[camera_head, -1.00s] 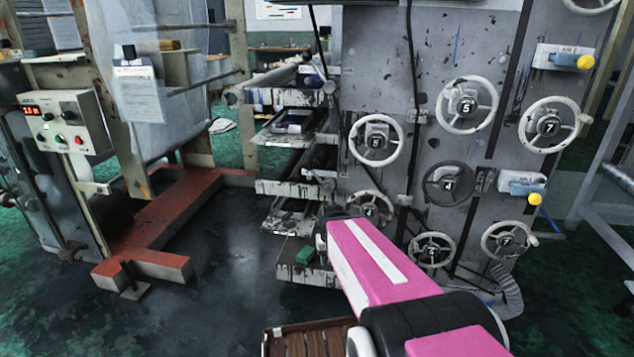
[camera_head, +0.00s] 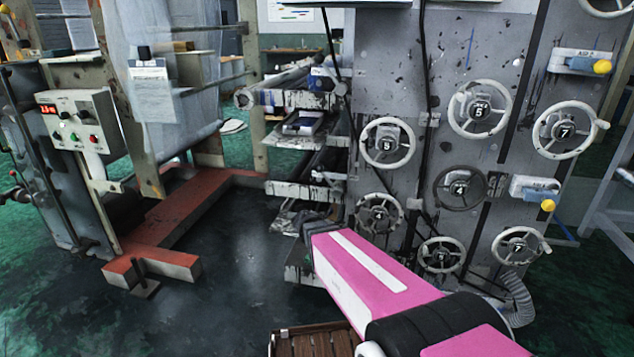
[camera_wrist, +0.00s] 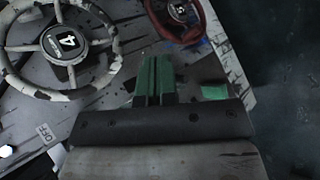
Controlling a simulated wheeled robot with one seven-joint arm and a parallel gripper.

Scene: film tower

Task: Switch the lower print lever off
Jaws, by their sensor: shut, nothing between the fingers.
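The lower print lever (camera_head: 540,189) is a pale lever block with a yellow knob, on the right of the grey panel in the head view. A similar upper lever (camera_head: 588,62) with a yellow knob sits above it. My gripper (camera_wrist: 157,62) shows in the wrist view as green fingers, shut and empty. It is beside a white handwheel marked 4 (camera_wrist: 62,45) and below a red handwheel (camera_wrist: 178,12) in that picture. In the head view my pink arm reaches low, left of the lower lever, and the fingers are hidden.
Several handwheels, such as the one marked 7 (camera_head: 565,130), stick out around the levers. Rollers and trays (camera_head: 300,122) stand left of the panel. A control box (camera_head: 80,120) and a red floor beam (camera_head: 180,215) are further left. The dark floor between is open.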

